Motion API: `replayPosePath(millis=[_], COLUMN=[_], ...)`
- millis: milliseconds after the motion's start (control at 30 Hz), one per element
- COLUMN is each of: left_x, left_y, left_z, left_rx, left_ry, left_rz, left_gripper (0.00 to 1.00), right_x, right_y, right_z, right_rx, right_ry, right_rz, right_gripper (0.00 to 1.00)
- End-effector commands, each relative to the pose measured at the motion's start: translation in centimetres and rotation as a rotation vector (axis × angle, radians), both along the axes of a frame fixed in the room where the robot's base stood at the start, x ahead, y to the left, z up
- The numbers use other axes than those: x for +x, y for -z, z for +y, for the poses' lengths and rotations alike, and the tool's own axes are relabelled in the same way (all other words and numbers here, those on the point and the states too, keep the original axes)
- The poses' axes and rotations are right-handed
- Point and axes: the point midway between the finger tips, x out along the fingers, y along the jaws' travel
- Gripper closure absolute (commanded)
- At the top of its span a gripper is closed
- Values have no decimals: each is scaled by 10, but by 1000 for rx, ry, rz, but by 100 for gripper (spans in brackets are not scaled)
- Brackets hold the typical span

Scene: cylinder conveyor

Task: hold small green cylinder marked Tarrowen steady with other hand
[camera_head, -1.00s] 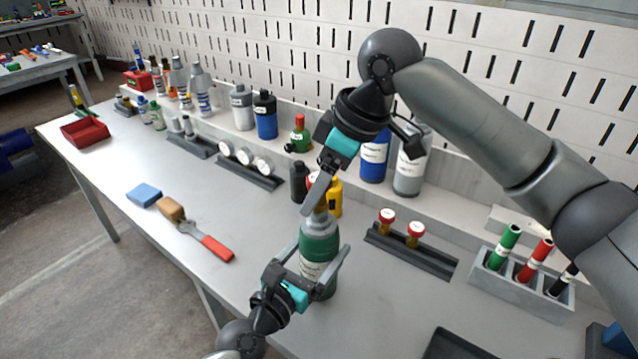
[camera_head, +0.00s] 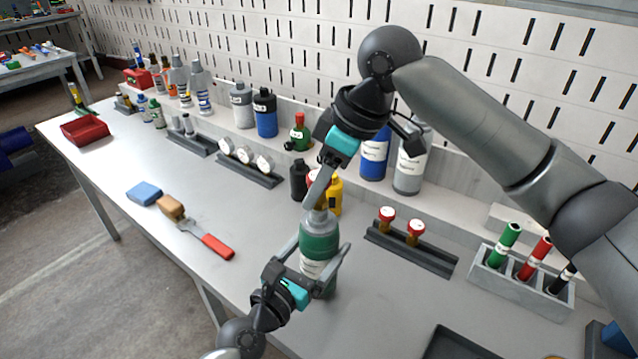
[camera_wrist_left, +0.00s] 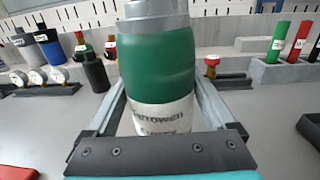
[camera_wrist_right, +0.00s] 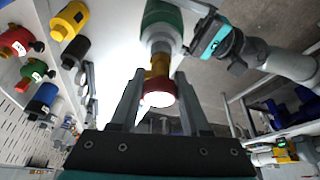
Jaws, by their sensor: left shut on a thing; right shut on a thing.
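The small green cylinder marked Tarrowen (camera_head: 318,243) stands upright on the bench with a grey collar and a pale label; its marking reads in the left wrist view (camera_wrist_left: 160,70). My left gripper (camera_head: 318,265) is shut around its lower body, one finger on each side (camera_wrist_left: 160,110). A brass fitting with a red, white-faced knob (camera_wrist_right: 158,90) sits on the cylinder's neck. My right gripper (camera_head: 316,195) comes down from above and is shut on this fitting. In the camera_head view the right finger hides most of the fitting.
Black and yellow bottles (camera_head: 334,196) stand close behind the cylinder. A dark rack with two red-knobbed brass fittings (camera_head: 410,248) and a grey tube holder (camera_head: 520,287) lie right. A red-handled tool (camera_head: 217,246) lies left. The bench between is clear.

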Motion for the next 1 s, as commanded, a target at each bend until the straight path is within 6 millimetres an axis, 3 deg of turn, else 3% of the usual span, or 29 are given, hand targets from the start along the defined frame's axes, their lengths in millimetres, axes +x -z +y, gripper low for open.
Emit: replayPosePath(millis=[367, 800, 1000], left_x=[0, 0, 0], left_y=[0, 0, 0], left_z=[0, 0, 0], left_rx=[-1, -1, -1], left_ry=[0, 0, -1], left_rz=[-1, -1, -1], left_gripper=[78, 78, 78], right_x=[0, 0, 0], right_y=[0, 0, 0], right_z=[0, 0, 0], right_rx=[-1, 0, 1], right_ry=[17, 418, 524], right_rz=[-2, -2, -2], right_gripper=[100, 100, 100])
